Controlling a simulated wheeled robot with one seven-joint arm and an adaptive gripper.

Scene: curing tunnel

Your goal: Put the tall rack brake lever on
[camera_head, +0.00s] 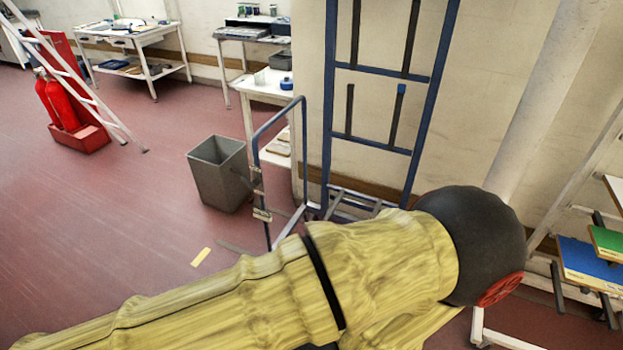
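The tall rack (445,65) stands against the wall in the middle of the head view. It has a blue upright frame with crossbars and several dark upright bars. Its lower front and base are partly hidden behind my yellow-sleeved arm, which crosses the bottom of the view. I cannot make out a brake lever or its position. My gripper is not in view.
A blue hoop-shaped frame (256,165) stands just left of the rack. A grey bin (217,174) is left of it. Red fire extinguishers (60,104) and a white ladder (88,88) stand far left. A rack with coloured boards (590,264) is at right. Red floor lies open at left.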

